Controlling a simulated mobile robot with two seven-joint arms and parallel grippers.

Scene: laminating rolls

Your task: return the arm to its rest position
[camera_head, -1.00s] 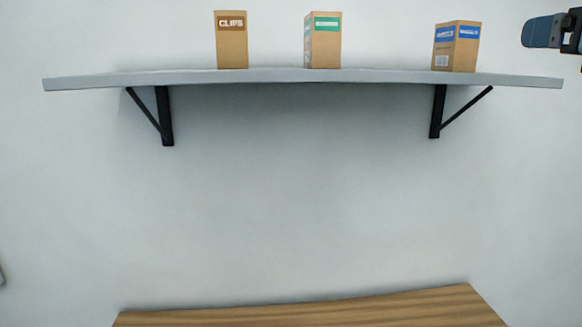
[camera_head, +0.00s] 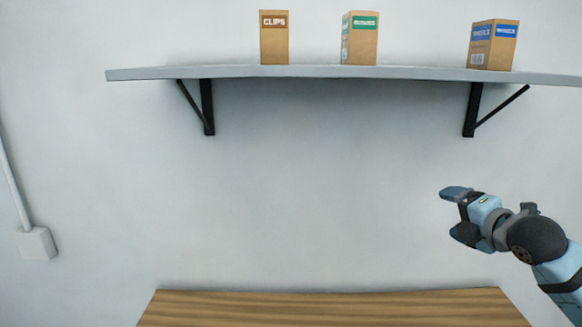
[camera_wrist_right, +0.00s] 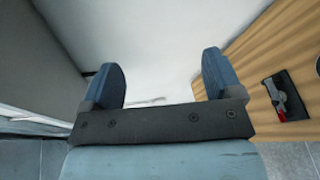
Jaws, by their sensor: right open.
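My right gripper (camera_head: 455,212) is at the right of the head view, below the shelf and above the level of the wooden table. Its blue fingers are apart and nothing is between them. In the right wrist view the two blue fingers of the right gripper (camera_wrist_right: 163,82) are also spread and empty. My right arm comes in from the lower right edge of the head view. My left gripper is not in view.
A grey wall shelf (camera_head: 420,73) holds a CLIPS box (camera_head: 274,45), a green-labelled box (camera_head: 359,45) and a blue-labelled box (camera_head: 493,50). The wooden table (camera_head: 330,308) looks bare in the head view. A dark device (camera_wrist_right: 287,97) lies on a wooden surface at the wrist view's right.

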